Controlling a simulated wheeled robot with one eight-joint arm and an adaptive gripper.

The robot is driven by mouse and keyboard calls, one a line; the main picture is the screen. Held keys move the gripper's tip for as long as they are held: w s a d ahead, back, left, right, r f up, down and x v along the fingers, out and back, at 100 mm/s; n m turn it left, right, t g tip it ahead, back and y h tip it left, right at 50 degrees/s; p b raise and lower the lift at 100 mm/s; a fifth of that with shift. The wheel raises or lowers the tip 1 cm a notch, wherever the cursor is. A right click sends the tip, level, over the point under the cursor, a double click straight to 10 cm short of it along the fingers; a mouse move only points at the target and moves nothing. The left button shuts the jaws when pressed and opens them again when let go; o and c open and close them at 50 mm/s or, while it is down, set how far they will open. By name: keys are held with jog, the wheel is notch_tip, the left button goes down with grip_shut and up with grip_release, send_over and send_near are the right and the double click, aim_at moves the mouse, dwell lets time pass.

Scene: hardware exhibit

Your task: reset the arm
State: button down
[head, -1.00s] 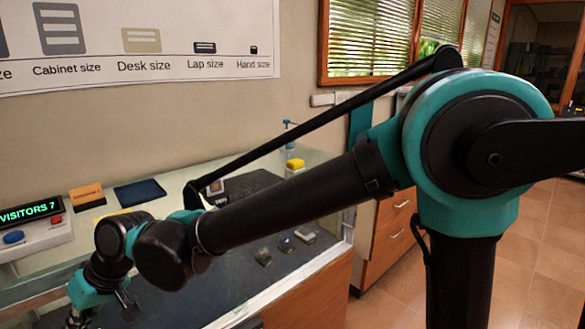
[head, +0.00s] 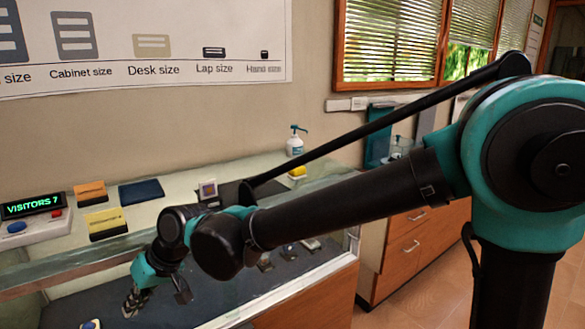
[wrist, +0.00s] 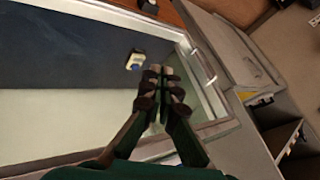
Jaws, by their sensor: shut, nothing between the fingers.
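My arm reaches across the head view from the right, over the glass display counter (head: 60,265).
On the counter stand a visitor counter sign (head: 32,207), orange (head: 91,193) and yellow (head: 105,222) blocks, a dark blue pad (head: 141,191) and a pump bottle (head: 295,142). Wooden drawers (head: 405,250) are at right. The wrist view shows a grey cabinet (wrist: 230,60).

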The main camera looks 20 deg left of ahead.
jog(key=w+d+f+m+t, duration=0.1)
jog(key=w+d+m, duration=0.1)
jog(key=w+d, duration=0.6)
jog(key=w+d+f+m+t, duration=0.1)
jog(key=w+d+f+t, duration=0.1)
jog(key=w+d, duration=0.65)
jog(key=w+d+f+m+t+h, duration=0.2)
jog(key=w+d+f+m, duration=0.1)
jog(key=w+d, duration=1)
jog(key=w+d+f+m+t+h, duration=0.1)
jog(key=d+f+m+h, duration=0.15)
jog(key=d, duration=1.55)
jog(key=s+d+f+m+h, duration=0.1)
jog(key=s+d+f+m, duration=0.1)
jog(key=d, duration=0.6)
jog(key=s+d+f+m+h, duration=0.1)
jog(key=s+d+f, duration=0.3)
jog(key=d, duration=0.5)
jog(key=shift+s+d+m+t, duration=0.15)
jog(key=shift+s+m+t, duration=0.2)
jog(key=shift+m, duration=0.5)
